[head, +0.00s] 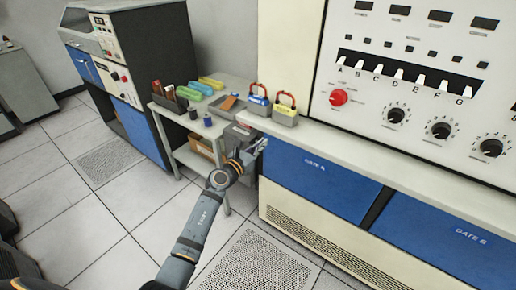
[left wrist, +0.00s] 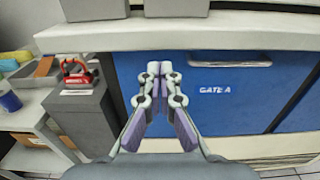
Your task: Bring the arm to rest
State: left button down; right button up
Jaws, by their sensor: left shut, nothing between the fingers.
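My left arm reaches up from the bottom of the head view. Its gripper (head: 262,145) is near the left end of the console ledge, in front of the blue GATE A panel (head: 320,178). In the left wrist view the gripper (left wrist: 158,70) is shut with nothing between its fingers. The GATE A panel (left wrist: 235,90) is behind the fingers there, below the pale ledge (left wrist: 200,35). I cannot tell whether the fingertips touch the panel. My right gripper is not in view.
A side table (head: 188,155) with coloured items stands left of the console. Two padlock-like blocks, one yellow-labelled (head: 285,110), sit by the ledge's left end. A grey box with a red-handled piece (left wrist: 80,75) is left of the gripper. Open tiled floor (head: 90,235) lies left of the arm.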

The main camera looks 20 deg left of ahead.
pick_arm(q)
jog(key=s+a+f+n+g+y, duration=0.25)
jog(key=s+f+n, duration=0.5)
jog(key=f, duration=0.55)
jog(key=s+a+f+n+g+y, duration=0.2)
jog(key=s+a+f+n, duration=0.2)
jog(key=s+f+n, duration=0.65)
jog(key=s+a+f+n+g+y, duration=0.25)
jog(key=f+n, duration=0.45)
jog(key=f, duration=0.8)
jog(key=s+f+n+g, duration=0.3)
jog(key=s+f+n, duration=0.2)
jog(key=s, duration=0.7)
jog(key=s+a+f+n+g, duration=0.1)
jog(key=s+f+n, duration=0.4)
jog(key=s, duration=0.8)
jog(key=s+f+n+g, duration=0.4)
jog(key=s+f, duration=0.3)
jog(key=s, duration=0.5)
jog(key=shift+s+a+n+g, duration=0.15)
jog(key=shift+a+n+g, duration=0.15)
jog(key=shift+a+n, duration=0.1)
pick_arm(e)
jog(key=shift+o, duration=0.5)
